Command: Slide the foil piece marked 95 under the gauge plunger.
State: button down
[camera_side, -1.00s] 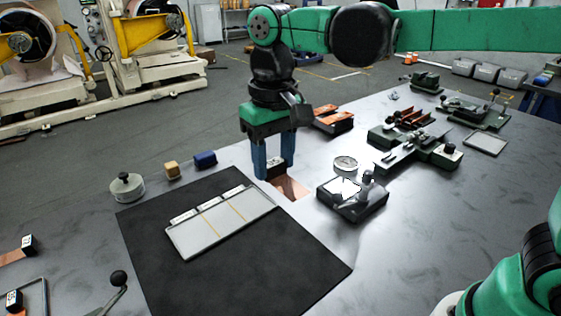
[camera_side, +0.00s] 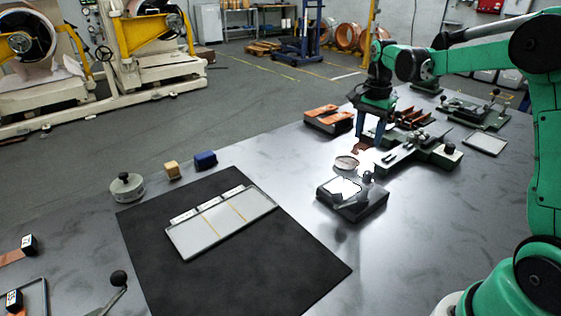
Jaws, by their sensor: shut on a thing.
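My gripper (camera_side: 369,138) is shut on a small copper foil piece (camera_side: 361,149), which hangs at its fingertips. No number can be read on this piece. The foil is above and right of the gauge's round dial (camera_side: 346,163) in the picture; I cannot tell the gap in depth. The gauge base (camera_side: 352,205) is a dark block with a bright top, right of the black mat. Its plunger is too small to make out. Another copper foil piece (camera_side: 12,257) with a black tag lies at the left edge.
The black mat (camera_side: 270,265) holds a pale divided tray (camera_side: 205,242). A round weight (camera_side: 127,188), a yellow block (camera_side: 172,169) and a blue block (camera_side: 205,160) stand behind it. A green fixture (camera_side: 440,155) is close right of the gauge. An orange-topped block (camera_side: 328,119) stands behind my gripper.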

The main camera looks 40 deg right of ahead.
jog(key=shift+m, duration=0.6)
jog(key=shift+s+d+f, duration=0.1)
jog(key=shift+d+f, duration=0.25)
jog(key=shift+f, duration=0.8)
jog(key=shift+s+d+f, duration=0.15)
jog(key=shift+d+f, duration=0.15)
jog(key=shift+f, duration=0.8)
jog(key=shift+s+d+f, duration=0.1)
jog(key=shift+d+f, duration=0.25)
jog(key=shift+f, duration=0.8)
jog(key=shift+f, duration=0.6)
jog(key=shift+a, duration=2.55)
jog(key=shift+f, duration=0.1)
jog(key=c, duration=0.7)
grip_release()
jog(key=shift+o, duration=0.2)
